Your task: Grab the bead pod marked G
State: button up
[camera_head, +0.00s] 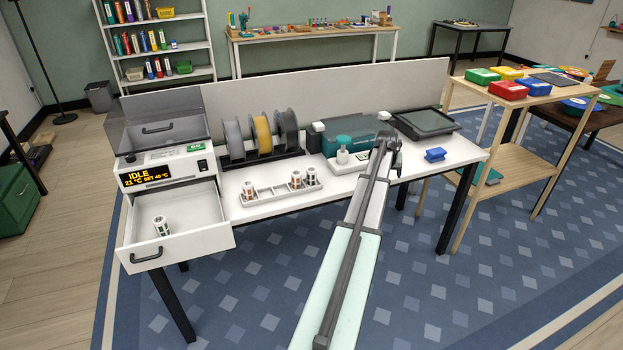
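Several small white pods with coloured bands are in view, and their letters are too small to read, so I cannot tell which is marked G. One pod (160,226) with dark markings stands in the open drawer (190,218) at the left. A pod (249,190) with reddish marks stands at the left end of a grey-white rack (272,194) on the bench. Two more pods, a left one (295,180) and a right one (311,177), stand at the rack's right end. My gripper (390,147) is at the arm's far end, right of the rack and apart from the pods; its fingers are unclear.
The drawer belongs to a dryer box (166,172) reading IDLE. Filament spools (262,136) stand behind the rack.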

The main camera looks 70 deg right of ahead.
jog(key=w+a+r+m, duration=0.1)
jog(key=w+a+r, duration=0.15)
jog(key=w, duration=0.35)
jog(key=w+a+r, duration=0.1)
jog(key=w+r, duration=0.2)
jog(key=w, duration=0.2)
jog(key=y, duration=0.1)
send_near(311, 170)
jog(key=shift+m+t, duration=0.3)
jog(key=shift+m, duration=0.1)
jog(key=x, duration=0.6)
jog(key=shift+d+f, duration=0.2)
jog(key=shift+d, duration=0.2)
jog(key=shift+s+x, duration=0.15)
jog(key=shift+x, duration=1.3)
jog(key=shift+s+x, duration=0.1)
jog(key=shift+x, duration=1.4)
jog(key=shift+a, duration=0.2)
jog(key=shift+c, duration=0.4)
jog(key=c, duration=1)
